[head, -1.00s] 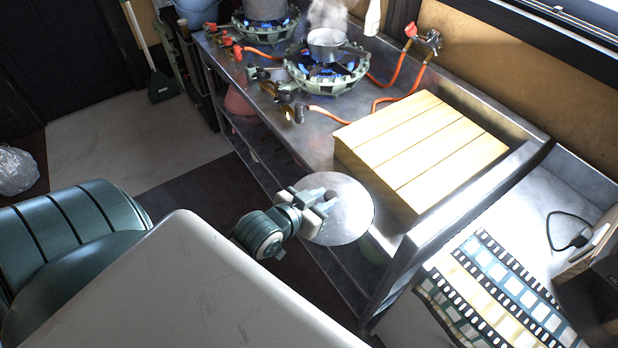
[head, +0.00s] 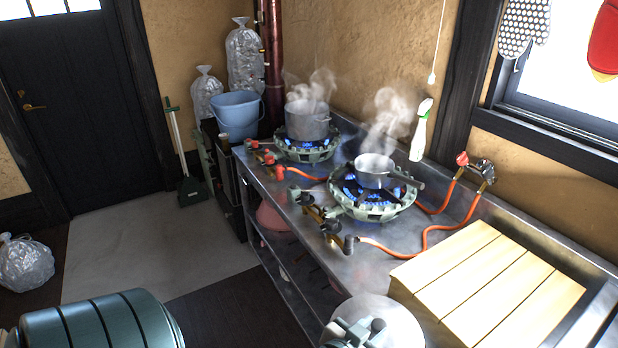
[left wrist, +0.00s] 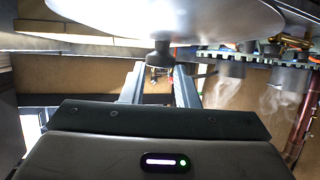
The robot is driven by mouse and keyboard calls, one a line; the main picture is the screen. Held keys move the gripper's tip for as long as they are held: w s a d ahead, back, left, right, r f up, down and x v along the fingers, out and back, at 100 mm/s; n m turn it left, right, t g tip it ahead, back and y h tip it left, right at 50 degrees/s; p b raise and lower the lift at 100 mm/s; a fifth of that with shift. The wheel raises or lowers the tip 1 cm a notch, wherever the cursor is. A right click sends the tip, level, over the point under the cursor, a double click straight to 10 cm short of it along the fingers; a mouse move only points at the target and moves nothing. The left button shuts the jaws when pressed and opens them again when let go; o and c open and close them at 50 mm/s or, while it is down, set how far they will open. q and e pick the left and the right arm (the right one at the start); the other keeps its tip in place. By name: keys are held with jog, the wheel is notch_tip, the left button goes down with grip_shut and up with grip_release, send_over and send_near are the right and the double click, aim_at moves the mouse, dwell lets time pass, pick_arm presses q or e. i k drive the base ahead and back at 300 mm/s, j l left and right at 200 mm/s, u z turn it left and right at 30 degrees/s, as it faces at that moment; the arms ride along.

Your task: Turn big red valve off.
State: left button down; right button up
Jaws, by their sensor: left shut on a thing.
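A red valve handle (head: 462,159) sits on the wall tap at the right, with orange hoses running from it. Smaller red knobs (head: 280,172) show on the counter's front side by the far burner; I cannot tell how they are set. Both burners show blue flames. My left gripper (head: 352,333) is at the bottom of the head view, well away from the wall valve. It is shut on the knob of a round metal lid (head: 398,318). In the left wrist view the lid (left wrist: 170,14) hangs across the top, its knob at the fingers (left wrist: 160,82). My right gripper is not in view.
A steaming pot (head: 308,122) stands on the far burner (head: 305,150) and a steaming pan (head: 374,172) on the near burner (head: 372,203). A wooden slatted box (head: 480,280) fills the counter's right. A blue bucket (head: 238,115) stands beyond the counter.

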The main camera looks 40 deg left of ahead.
aim_at(269, 160)
jog(key=j+z, duration=0.15)
jog(key=j, duration=0.7)
jog(key=j+z, duration=0.15)
jog(key=j, duration=0.7)
jog(key=k+j+z, duration=0.15)
jog(key=j, duration=0.7)
